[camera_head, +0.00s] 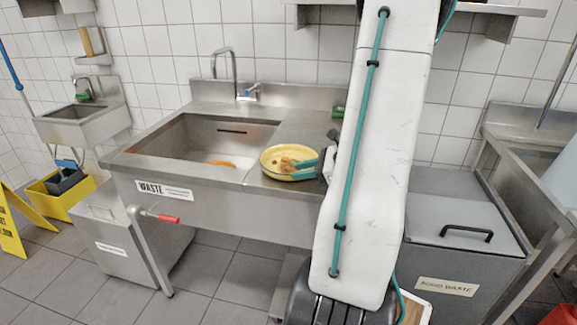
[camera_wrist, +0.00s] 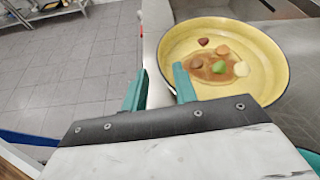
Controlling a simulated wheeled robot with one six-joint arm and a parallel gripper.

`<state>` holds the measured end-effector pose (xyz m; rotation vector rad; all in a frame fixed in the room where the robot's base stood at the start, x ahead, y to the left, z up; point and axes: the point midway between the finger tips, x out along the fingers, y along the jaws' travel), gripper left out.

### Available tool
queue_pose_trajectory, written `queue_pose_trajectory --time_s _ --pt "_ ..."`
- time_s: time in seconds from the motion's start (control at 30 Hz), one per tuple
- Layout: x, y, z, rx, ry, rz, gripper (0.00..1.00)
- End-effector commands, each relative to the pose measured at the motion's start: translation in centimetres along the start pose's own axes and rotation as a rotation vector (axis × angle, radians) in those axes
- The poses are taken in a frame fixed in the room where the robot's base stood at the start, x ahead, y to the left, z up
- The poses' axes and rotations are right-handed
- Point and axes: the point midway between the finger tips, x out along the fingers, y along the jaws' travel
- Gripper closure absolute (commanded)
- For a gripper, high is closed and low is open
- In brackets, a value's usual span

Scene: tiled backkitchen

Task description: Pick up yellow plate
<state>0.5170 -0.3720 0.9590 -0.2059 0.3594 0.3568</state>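The yellow plate (camera_head: 270,163) is round with a raised rim and lies on the steel counter beside the sink, near the front edge. It holds brown sauce and several food scraps, one green. In the wrist view the plate (camera_wrist: 262,46) fills the upper right. My gripper (camera_wrist: 160,86) is open, its two teal fingers apart. The right finger overlaps the inside of the plate near its left rim, and the left finger is outside the rim. In the head view my gripper (camera_head: 304,169) is at the plate's right side. Whether a finger touches the plate is unclear.
The sink basin (camera_head: 200,140) left of the plate contains an orange item (camera_head: 222,164). A tap (camera_head: 228,62) stands behind. A grey lidded food waste bin (camera_head: 460,238) is at right. A yellow floor sign (camera_head: 10,225) stands at far left.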

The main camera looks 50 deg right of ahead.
Motion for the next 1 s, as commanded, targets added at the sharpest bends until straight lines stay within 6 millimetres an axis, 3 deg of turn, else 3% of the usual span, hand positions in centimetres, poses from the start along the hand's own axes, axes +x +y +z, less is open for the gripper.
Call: queue_pose_trajectory --time_s 0.4,0.67,0.7,0.8,1.0 --pt "5.6 0.1 0.3 -0.002 0.0 0.006 0.72" --pt "6.0 0.0 0.3 -0.003 0.001 0.003 0.72" --pt "6.0 0.0 0.3 -0.003 0.001 0.003 0.74" --pt "6.0 0.0 0.3 -0.003 0.001 0.003 1.0" --pt "6.0 0.0 0.3 -0.004 0.001 0.003 1.0"
